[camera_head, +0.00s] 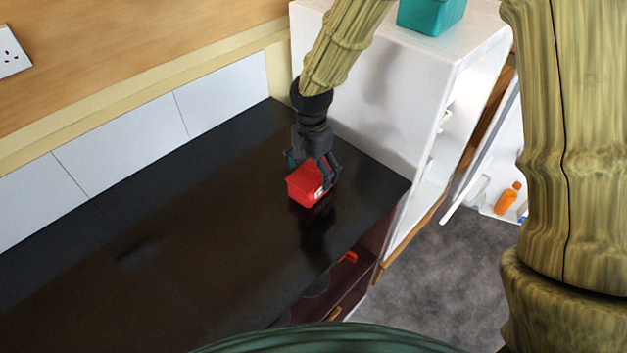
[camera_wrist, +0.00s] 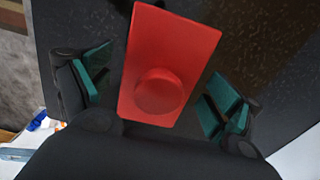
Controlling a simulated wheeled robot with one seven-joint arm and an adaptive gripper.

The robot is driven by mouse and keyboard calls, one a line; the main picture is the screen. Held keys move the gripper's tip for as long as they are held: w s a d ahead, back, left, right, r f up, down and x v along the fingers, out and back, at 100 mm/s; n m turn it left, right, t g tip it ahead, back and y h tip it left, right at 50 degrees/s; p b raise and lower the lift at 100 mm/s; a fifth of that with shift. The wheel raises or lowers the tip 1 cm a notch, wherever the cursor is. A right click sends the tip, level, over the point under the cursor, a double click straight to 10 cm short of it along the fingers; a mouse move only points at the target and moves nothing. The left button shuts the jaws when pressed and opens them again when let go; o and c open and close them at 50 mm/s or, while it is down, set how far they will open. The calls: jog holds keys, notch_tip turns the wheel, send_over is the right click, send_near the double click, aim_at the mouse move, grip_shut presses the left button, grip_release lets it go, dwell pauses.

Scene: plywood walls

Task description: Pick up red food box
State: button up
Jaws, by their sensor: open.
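The red food box (camera_head: 305,186) sits on the black countertop close to the white cabinet. In the wrist view its red face (camera_wrist: 172,50) has a round raised part near the gripper's palm. My gripper (camera_head: 315,168) is over the box from above. In the wrist view my open gripper (camera_wrist: 155,95) has a green-padded finger on each side of the box, with a visible gap on both sides. The left gap looks smaller than the right one. The underside of the box is hidden.
The black countertop (camera_head: 170,230) is clear to the left. The white cabinet (camera_head: 385,110) rises just behind and right of the box, with a teal container (camera_head: 430,14) on top. An open drawer (camera_head: 345,285) with items lies below the counter's front edge. An orange bottle (camera_head: 507,198) stands farther right.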

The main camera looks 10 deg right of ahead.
jog(key=shift+s+d+f, duration=0.15)
jog(key=shift+s, duration=0.1)
jog(key=shift+f+p, duration=0.35)
jog(key=shift+p, duration=0.05)
jog(key=f, duration=0.1)
jog(key=w+f, duration=0.1)
jog(key=shift+f, duration=0.3)
jog(key=shift+s, duration=0.3)
jog(key=shift+w+f, duration=0.1)
jog(key=shift+c, duration=0.5)
jog(key=c, duration=1.2)
jog(key=shift+r, duration=0.2)
